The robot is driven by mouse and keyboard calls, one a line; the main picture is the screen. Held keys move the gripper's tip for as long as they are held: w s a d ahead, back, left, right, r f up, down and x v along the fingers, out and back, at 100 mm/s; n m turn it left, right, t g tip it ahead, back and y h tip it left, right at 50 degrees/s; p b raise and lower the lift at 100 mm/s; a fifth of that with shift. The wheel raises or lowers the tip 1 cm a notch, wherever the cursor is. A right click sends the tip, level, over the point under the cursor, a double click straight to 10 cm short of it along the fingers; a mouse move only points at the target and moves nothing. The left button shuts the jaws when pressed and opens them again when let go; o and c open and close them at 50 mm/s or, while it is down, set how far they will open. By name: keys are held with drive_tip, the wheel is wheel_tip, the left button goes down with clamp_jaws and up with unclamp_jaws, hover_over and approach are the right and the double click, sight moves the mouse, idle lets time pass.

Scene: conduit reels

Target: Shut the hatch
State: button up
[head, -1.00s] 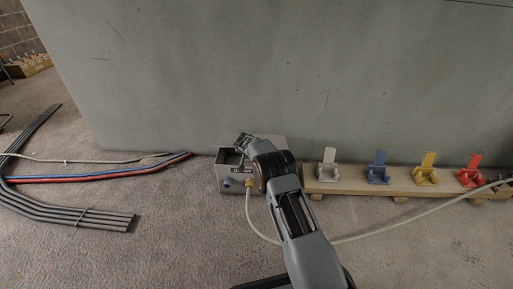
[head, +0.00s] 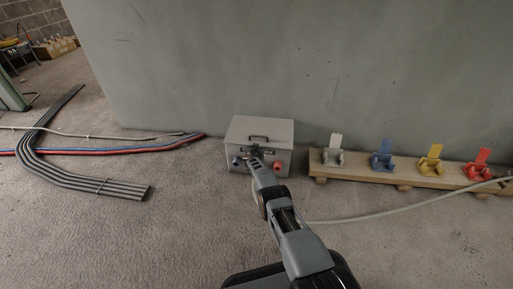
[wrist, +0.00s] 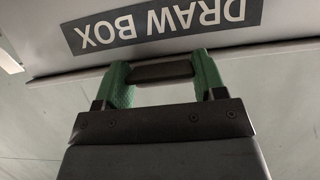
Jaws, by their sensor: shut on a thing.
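The grey draw box (head: 283,157) stands on the floor against the wall. Its top is covered by a flat grey lid, the hatch (head: 280,130), with a dark handle (head: 259,137) on it. No opening shows in the top. My gripper (head: 253,152) is at the box's upper front, partly hiding its label. In the wrist view, the green fingertips of my gripper (wrist: 165,75) are either side of a dark bar (wrist: 163,72) and shut on it. The "DRAW BOX" label (wrist: 160,25) appears upside down just beyond. What the bar is fixed to cannot be told.
A blue connector (head: 238,160) and a red connector (head: 277,167) are on the box front. A wooden rail (head: 360,172) with coloured clips stands to the right. Grey conduits (head: 100,186) lie at left. A pale cable (head: 400,209) crosses the floor at right.

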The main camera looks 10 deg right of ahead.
drive_tip(key=shift+s+f, duration=0.25)
drive_tip(key=shift+f, duration=0.45)
drive_tip(key=o, duration=0.9)
drive_tip(key=shift+f, duration=0.1)
drive_tip(key=o, duration=0.4)
drive_tip(key=shift+r, duration=0.25)
drive_tip(key=shift+w, duration=0.1)
drive_tip(key=shift+r, duration=0.2)
